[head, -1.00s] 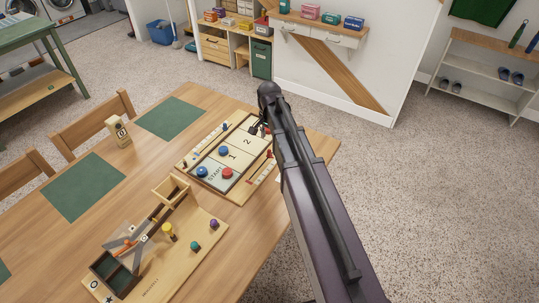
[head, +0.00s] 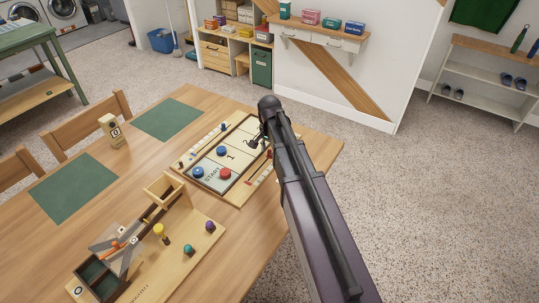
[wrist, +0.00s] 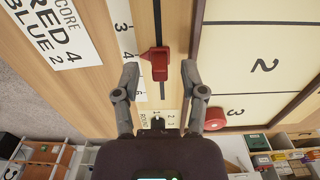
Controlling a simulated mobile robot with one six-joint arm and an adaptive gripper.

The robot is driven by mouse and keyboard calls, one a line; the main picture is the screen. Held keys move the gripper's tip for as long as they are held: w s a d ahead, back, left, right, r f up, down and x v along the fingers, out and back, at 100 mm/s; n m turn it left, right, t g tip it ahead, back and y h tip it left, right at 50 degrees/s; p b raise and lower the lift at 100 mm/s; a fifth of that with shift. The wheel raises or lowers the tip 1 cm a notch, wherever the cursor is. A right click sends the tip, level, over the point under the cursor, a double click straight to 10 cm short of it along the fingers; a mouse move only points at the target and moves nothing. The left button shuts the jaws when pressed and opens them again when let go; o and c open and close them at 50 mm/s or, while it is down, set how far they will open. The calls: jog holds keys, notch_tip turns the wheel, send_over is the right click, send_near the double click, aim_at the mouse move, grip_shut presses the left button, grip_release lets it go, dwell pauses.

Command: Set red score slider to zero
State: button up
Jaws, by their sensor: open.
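The red score slider (wrist: 155,62) sits on a dark slot in the wooden border of the game board (head: 213,190), with its pointed side beside the number 4 on the white scale (wrist: 122,30). In the wrist view my gripper (wrist: 160,76) is open, with one finger on each side of the slider's slot. The fingertips are near the slider's lower end, and I see no clear contact. In the head view my gripper (head: 254,142) is over the board's far right part, and my arm hides some of that border. A score card (wrist: 58,32) reads "RED 4 BLUE 2".
A red puck (wrist: 214,118) lies near the field marked 3, close to my right finger. Blue pucks (head: 198,172) and another red puck (head: 225,174) lie at the near end. A wooden ramp toy (head: 165,245) stands in front on the table.

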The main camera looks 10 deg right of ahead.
jog(key=shift+f, duration=0.4)
grip_shut()
jog(key=shift+s, duration=0.15)
